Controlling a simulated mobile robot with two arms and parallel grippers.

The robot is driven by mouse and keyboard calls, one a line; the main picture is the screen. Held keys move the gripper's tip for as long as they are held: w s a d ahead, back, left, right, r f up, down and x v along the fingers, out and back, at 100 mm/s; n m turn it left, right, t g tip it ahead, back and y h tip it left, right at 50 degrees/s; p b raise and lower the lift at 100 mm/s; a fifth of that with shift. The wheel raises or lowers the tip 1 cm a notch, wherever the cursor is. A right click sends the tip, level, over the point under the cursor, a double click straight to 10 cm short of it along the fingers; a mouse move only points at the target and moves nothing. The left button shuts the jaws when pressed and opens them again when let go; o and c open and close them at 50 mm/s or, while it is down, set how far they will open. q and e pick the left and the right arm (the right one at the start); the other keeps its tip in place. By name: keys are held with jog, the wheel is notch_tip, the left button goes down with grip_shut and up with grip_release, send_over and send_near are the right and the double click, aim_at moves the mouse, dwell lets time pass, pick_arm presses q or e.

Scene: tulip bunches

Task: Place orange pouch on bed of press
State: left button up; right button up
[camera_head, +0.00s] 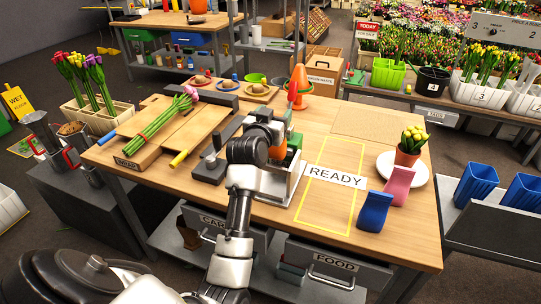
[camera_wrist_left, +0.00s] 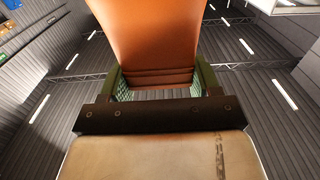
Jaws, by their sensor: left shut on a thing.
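The orange pouch (camera_wrist_left: 155,40) is between the green-padded fingers of my left gripper (camera_wrist_left: 160,85) in the left wrist view. In the head view my left gripper (camera_head: 286,146) is over the middle of the wooden table, with a little of the orange pouch (camera_head: 278,149) showing beside the wrist. A dark grey device with a long lever, seemingly the press (camera_head: 209,167), stands just left of the gripper. My arm hides part of this area, so I cannot tell where its bed lies or whether the pouch touches anything. My right gripper is not in view.
A yellow-outlined area with a READY sign (camera_head: 336,177) lies right of the gripper. A blue pouch (camera_head: 375,211) and a pink pouch (camera_head: 399,184) stand beyond it, near a potted plant (camera_head: 408,150). A tulip bunch (camera_head: 160,120) lies on a board at left. An orange cone (camera_head: 299,82) stands behind.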

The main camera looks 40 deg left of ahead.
aim_at(271, 155)
pick_arm(q)
jog(key=f, duration=0.7)
jog(key=shift+a, duration=0.2)
jog(key=shift+f, duration=2.2)
jog(key=shift+f+b, duration=0.1)
jog(key=shift+b, duration=0.2)
jog(key=o, duration=1.2)
jog(key=shift+s+d, duration=0.1)
jog(key=shift+s, duration=0.05)
jog(key=v, duration=1.1)
jog(key=shift+s, duration=0.35)
